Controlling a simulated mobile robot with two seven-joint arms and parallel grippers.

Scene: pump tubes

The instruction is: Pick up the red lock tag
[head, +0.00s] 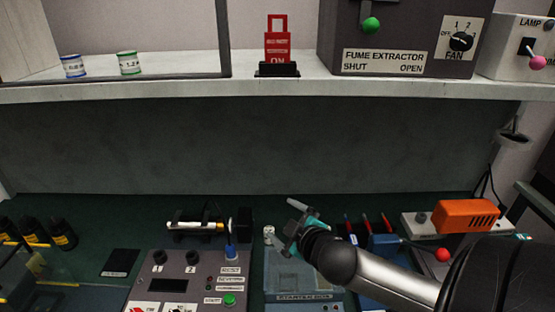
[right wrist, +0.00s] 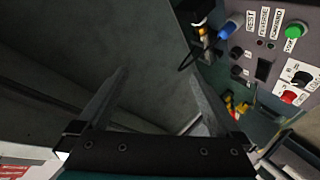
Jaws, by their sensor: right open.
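The red lock tag (head: 278,48) stands upright in a small black holder (head: 277,70) on the white shelf. It has a square loop at its top and white lettering on its face. My right gripper (head: 292,220) is well below the tag and slightly to its right, over the bench. In the right wrist view, its two fingers (right wrist: 158,88) are spread apart with nothing between them. The tag cannot be made out for certain in that view. My left gripper is not in view.
The shelf (head: 170,92) overhangs the bench. The fume extractor box (head: 400,40) stands right of the tag, and two small jars (head: 129,63) stand left. Below are a control panel (head: 195,280), a grey starter box (head: 300,275) and an orange device (head: 467,215).

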